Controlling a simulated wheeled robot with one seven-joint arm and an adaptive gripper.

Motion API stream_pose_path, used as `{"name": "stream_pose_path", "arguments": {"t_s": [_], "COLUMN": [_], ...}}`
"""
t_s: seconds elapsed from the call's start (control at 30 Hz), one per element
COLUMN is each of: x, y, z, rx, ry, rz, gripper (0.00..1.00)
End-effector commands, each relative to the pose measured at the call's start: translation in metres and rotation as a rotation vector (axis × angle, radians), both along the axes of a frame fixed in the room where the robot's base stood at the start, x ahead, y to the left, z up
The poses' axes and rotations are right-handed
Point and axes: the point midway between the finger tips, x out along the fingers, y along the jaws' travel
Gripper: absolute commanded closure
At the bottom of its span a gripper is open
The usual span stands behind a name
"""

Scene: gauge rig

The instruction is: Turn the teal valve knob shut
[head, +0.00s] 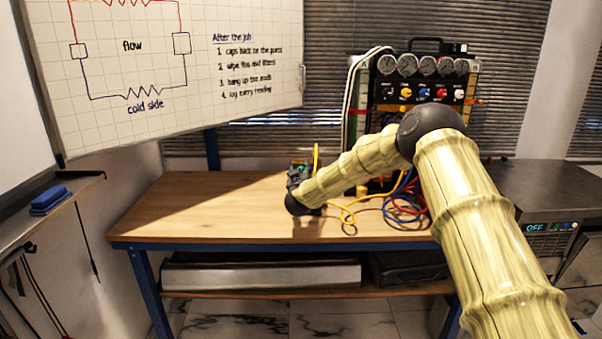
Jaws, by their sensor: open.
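I cannot clearly make out the teal valve knob in the head view. My arm reaches in from the lower right, bends at a dark elbow joint, and ends low over the workbench. My gripper (299,178) is a small dark shape beyond the dark wrist joint, near the middle of the bench. It is open, but its fingers are small and partly hidden by my own arm. Small greenish parts show close to it, too small to name. My forearm hides the bench behind it and the lower part of the gauge rig (424,88).
The wooden workbench (190,205) is clear on its left. Yellow, red and blue hoses (405,203) lie beside my forearm. The rig carries several gauges and coloured knobs. A whiteboard (160,60) hangs at left. A dark cabinet (535,195) with a lit display stands at right.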

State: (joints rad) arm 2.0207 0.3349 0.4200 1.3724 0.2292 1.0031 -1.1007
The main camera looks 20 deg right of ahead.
Motion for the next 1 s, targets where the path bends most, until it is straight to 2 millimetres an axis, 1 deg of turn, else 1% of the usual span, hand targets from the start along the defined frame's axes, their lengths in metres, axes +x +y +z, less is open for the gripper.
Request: {"name": "stream_pose_path", "arguments": {"t_s": [0.07,0.17,0.3,0.33,0.67,0.87,1.0], "x": [-0.0001,-0.0001,-0.0002,-0.0001,-0.0002,-0.0001,0.0000], "y": [0.0000,0.0000,0.0002,0.0002,0.0001,0.0000,-0.0001], "z": [0.0000,0.0000,0.0000,0.0000,-0.0008,-0.0017,-0.0015], "rx": [0.000,0.000,0.000,0.000,0.027,0.118,0.221], "ry": [0.000,0.000,0.000,0.000,-0.009,-0.042,-0.079], "rz": [0.000,0.000,0.000,0.000,0.000,-0.001,0.000], "gripper": [0.54,0.70,0.96,1.00,1.00,1.00,1.00]}}
